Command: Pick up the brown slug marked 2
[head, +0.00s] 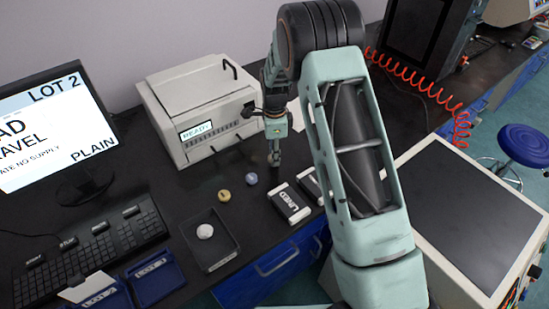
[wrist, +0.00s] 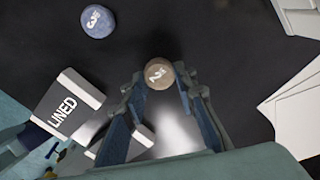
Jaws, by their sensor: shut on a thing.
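The brown slug marked 2 (wrist: 158,72) is a small round disc with a white 2 on its face. In the wrist view it sits between the fingertips of my gripper (wrist: 160,83), which is shut on it. In the head view my gripper (head: 274,160) points down at the dark bench in front of the white instrument, and I cannot make out the brown slug there. Whether the slug touches the bench is not clear. A blue-grey slug marked 3 (wrist: 97,20) lies apart from my gripper; it also shows in the head view (head: 251,178).
A yellowish slug (head: 224,196) lies near the blue-grey one. A dark tray (head: 222,262) holds a white lump (head: 205,231). A box marked LINED (head: 290,203) stands close to my gripper. The white instrument (head: 200,105) reads READY. A keyboard (head: 90,255) and monitor (head: 50,130) are left.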

